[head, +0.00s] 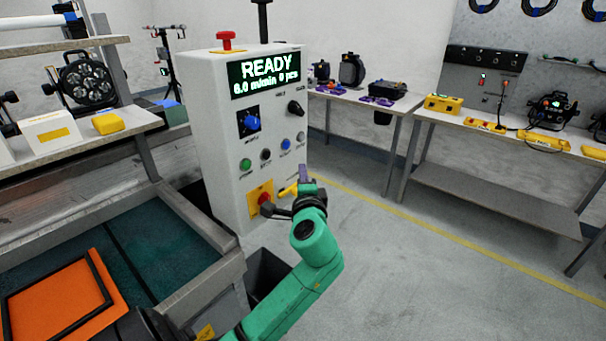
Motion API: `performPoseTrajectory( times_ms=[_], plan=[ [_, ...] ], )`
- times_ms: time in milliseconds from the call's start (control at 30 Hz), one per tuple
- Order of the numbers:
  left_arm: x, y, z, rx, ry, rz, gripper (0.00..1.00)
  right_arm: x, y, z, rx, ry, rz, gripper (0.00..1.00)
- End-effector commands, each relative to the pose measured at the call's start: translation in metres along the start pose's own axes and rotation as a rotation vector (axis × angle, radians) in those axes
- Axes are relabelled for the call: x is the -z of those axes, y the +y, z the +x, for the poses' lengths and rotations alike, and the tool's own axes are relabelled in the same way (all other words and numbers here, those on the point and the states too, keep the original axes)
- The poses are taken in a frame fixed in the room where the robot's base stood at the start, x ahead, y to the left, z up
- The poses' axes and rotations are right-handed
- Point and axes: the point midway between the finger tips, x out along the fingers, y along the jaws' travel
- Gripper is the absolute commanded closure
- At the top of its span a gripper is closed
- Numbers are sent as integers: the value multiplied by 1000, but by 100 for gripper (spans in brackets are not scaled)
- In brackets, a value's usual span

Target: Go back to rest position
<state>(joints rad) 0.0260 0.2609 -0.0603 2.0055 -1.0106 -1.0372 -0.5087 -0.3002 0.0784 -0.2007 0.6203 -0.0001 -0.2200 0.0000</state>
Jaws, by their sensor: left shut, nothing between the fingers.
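My left gripper (272,208) is at the end of my green arm, near the lower front of the white control cabinet (217,150). It is shut and empty. Its dark tip overlaps the area by a red knob (264,198) on a yellow plate; I cannot tell whether it touches. The cabinet's display (265,75) reads "READY". My right gripper is not in view.
A conveyor-like bench with an orange tray (60,302) stands at the left. A shelf with a round lamp (88,82) and boxes is above it. Side tables (490,125) with equipment stand at the right. The grey floor (430,280) is clear.

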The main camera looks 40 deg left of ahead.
Motion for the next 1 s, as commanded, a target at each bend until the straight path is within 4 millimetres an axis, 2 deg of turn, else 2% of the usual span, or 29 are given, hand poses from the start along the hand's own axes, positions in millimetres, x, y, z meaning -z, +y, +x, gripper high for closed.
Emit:
performPoseTrajectory(
  times_ms=[467,567,667,767,800,833,933,967,1000],
  plan=[
    [0,0,0,0,1,0,100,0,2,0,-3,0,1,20],
    [3,10,2,-19,11,3,100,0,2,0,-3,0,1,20],
    [16,56,9,-111,55,9,100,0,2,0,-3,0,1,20],
    [32,140,11,-280,120,3,100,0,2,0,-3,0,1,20],
    [36,179,8,-359,143,-6,100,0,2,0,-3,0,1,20],
    [37,208,4,-417,157,-15,100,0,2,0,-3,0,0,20],
    [35,301,-21,-612,184,-59,100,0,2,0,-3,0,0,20],
    [32,327,-31,-670,186,-75,100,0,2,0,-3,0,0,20],
    [26,362,-46,-747,182,-98,100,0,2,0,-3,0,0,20]
  ],
)
